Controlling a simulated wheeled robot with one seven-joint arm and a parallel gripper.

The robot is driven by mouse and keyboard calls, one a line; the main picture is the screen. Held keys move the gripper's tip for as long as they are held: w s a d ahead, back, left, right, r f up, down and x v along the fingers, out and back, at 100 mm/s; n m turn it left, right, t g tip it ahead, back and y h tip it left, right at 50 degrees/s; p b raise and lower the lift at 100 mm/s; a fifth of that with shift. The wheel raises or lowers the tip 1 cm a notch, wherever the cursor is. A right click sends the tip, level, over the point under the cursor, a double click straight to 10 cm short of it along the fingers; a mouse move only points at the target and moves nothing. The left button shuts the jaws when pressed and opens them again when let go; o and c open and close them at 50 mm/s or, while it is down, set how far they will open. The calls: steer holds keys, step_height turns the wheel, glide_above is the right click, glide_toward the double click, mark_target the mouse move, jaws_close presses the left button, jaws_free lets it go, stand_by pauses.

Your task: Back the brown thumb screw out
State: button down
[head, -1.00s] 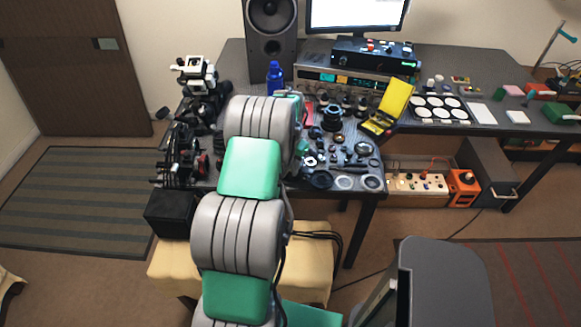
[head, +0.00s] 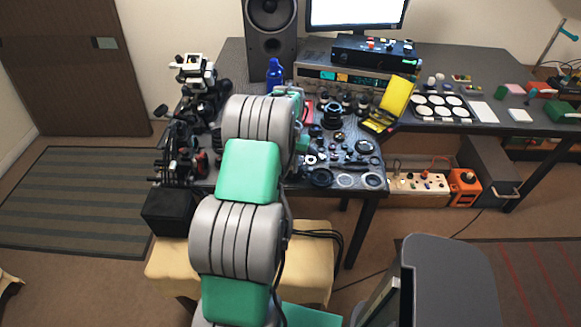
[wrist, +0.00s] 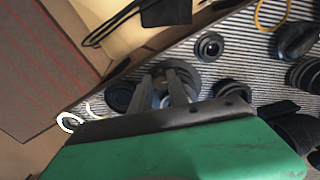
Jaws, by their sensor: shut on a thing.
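My gripper (wrist: 168,84) reaches down over the ridged dark work mat in the wrist view. Its two fingers are close together at a dark round ringed part (wrist: 184,76). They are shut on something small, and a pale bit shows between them. The fingers hide most of what they hold. I cannot make out the brown thumb screw or its colour in either view. In the head view my own arm covers the gripper and the spot where it works.
A dark ring (wrist: 119,95) lies left of the fingers, and a lens part (wrist: 209,47) and another round part (wrist: 232,91) lie close on the right. In the head view, a blue bottle (head: 275,75) and an open yellow case (head: 391,103) stand near the arm.

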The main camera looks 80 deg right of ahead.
mark_target(291, 168)
steer(key=c, duration=1.3)
jaws_free()
steer(key=shift+o, duration=0.2)
step_height(291, 168, up, 8)
steer(key=shift+f+b, duration=0.1)
steer(key=shift+b, duration=0.55)
